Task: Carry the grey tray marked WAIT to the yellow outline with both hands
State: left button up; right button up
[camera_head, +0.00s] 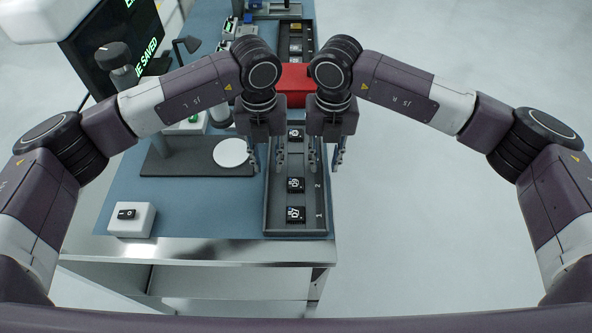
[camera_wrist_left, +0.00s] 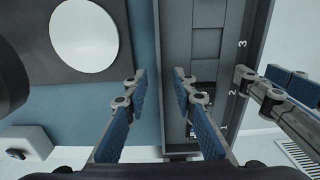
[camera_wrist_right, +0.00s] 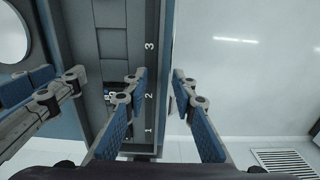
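A long grey tray (camera_head: 268,212) lies along the right edge of the blue bench, holding several small black parts and bearing numbers on its right side. No WAIT mark is readable on it. My left gripper (camera_head: 267,162) is open, its fingers on either side of the tray's left wall. My right gripper (camera_head: 325,160) is open, its fingers on either side of the right wall. In the left wrist view (camera_wrist_left: 159,75) and right wrist view (camera_wrist_right: 160,74) the fingers stand apart, with a wall between them. I see no yellow outline.
A red block (camera_head: 295,86) lies beyond the tray, partly behind my grippers, with another dark tray (camera_head: 308,40) farther back. A white disc (camera_head: 231,152) on a dark plate and a white button box (camera_head: 132,219) stand to the left. The floor at right is clear.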

pick_arm(q)
jog(key=shift+f, duration=0.55)
pick_arm(e)
jog(key=shift+f, duration=0.55)
pick_arm(q)
grip_shut()
pick_arm(e)
grip_shut()
